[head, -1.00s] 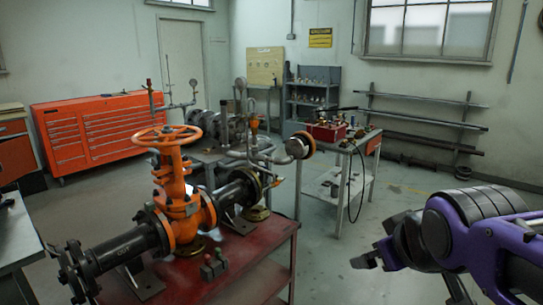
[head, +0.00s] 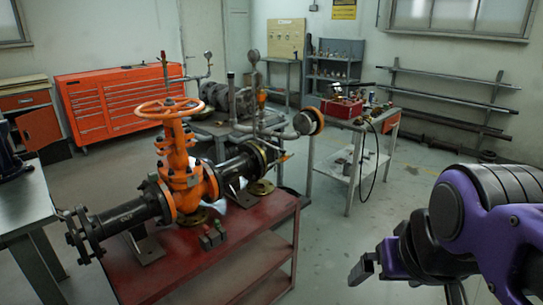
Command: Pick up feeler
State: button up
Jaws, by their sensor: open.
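I cannot make out a feeler for certain in the head view. An orange gate valve (head: 180,170) with a handwheel sits between black pipe flanges on a red bench (head: 245,243). A small dark block-like item (head: 212,236) lies on the bench in front of the valve. A brass-coloured round part (head: 262,188) lies at the foot of the right flange. My gripper (head: 409,281) is at the lower right, open and apart from the bench, with clear floor between them. Nothing shows between its fingers, though its lower part is cut off by the frame edge.
A grey workbench (head: 22,205) stands at the left edge. An orange tool chest (head: 130,103) is against the back wall. A small grey cart (head: 345,160) carries a red box (head: 341,107), and a black hose hangs from it. Open floor (head: 345,235) lies right of the red bench.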

aim_at(206, 232)
jog(key=u, duration=1)
jog(key=i+l+u, duration=0.1)
jog(key=i, duration=0.35)
jog(key=i+l, duration=0.15)
jog(key=i, duration=0.25)
jog(key=i+l+u, duration=0.15)
jog(key=i, duration=0.3)
jog(key=k+l+z, duration=0.1)
jog(key=k+l, duration=0.15)
jog(key=l, duration=0.6)
jog(key=i+j, duration=0.15)
jog(key=j, duration=0.25)
jog(key=i+j+u, duration=0.1)
jog(key=j, duration=0.3)
